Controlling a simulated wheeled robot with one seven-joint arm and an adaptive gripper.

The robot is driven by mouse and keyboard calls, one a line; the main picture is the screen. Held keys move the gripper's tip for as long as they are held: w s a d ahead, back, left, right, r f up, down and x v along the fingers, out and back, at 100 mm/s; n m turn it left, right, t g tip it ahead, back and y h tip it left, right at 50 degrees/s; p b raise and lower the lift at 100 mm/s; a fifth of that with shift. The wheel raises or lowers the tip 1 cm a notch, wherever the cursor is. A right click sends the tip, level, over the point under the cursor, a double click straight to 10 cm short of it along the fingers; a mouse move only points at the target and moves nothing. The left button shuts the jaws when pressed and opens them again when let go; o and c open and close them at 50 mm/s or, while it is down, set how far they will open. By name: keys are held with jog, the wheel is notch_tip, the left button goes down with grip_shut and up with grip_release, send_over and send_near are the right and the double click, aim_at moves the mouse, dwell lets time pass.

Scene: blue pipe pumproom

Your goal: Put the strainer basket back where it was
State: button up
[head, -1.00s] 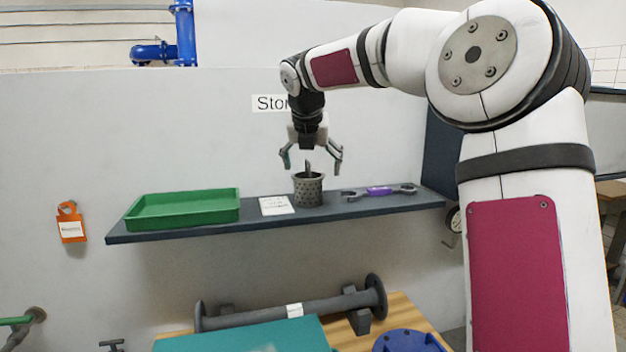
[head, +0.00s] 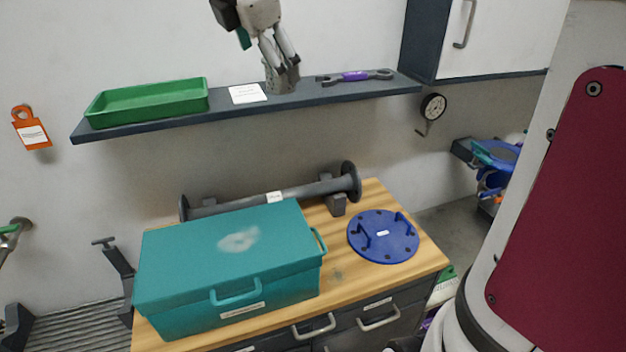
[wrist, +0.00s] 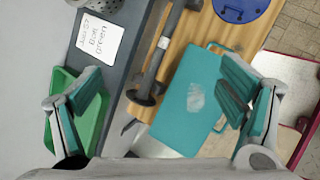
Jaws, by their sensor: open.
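The grey perforated strainer basket (head: 281,80) stands on the dark wall shelf (head: 340,93), between a white card (head: 247,93) and a purple-handled wrench (head: 356,76). My gripper (head: 266,50) is in front of and above the basket in the head view and covers its upper part. It is open and empty. In the wrist view its two fingers (wrist: 160,105) are spread wide, with nothing between them but the background below. A small part of a dark perforated thing, likely the basket, shows at the top edge of the wrist view (wrist: 100,5).
A green tray (head: 150,117) sits at the shelf's left end. Below is a wooden-topped bench (head: 410,270) with a teal toolbox (head: 230,255), a grey flanged pipe (head: 315,190) and a blue round cover (head: 383,237). A cabinet (head: 500,35) hangs right of the shelf.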

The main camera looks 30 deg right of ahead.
jog(key=s+a+f+m+y, duration=0.2)
jog(key=s+f+m, duration=0.3)
jog(key=s+m, duration=0.4)
jog(key=s+a+f+m+y, duration=0.2)
jog(key=s+f+m, duration=0.4)
jog(key=s+m, duration=0.4)
jog(key=s, duration=0.4)
jog(key=shift+s+m+t, duration=0.3)
jog(key=shift+s, duration=0.05)
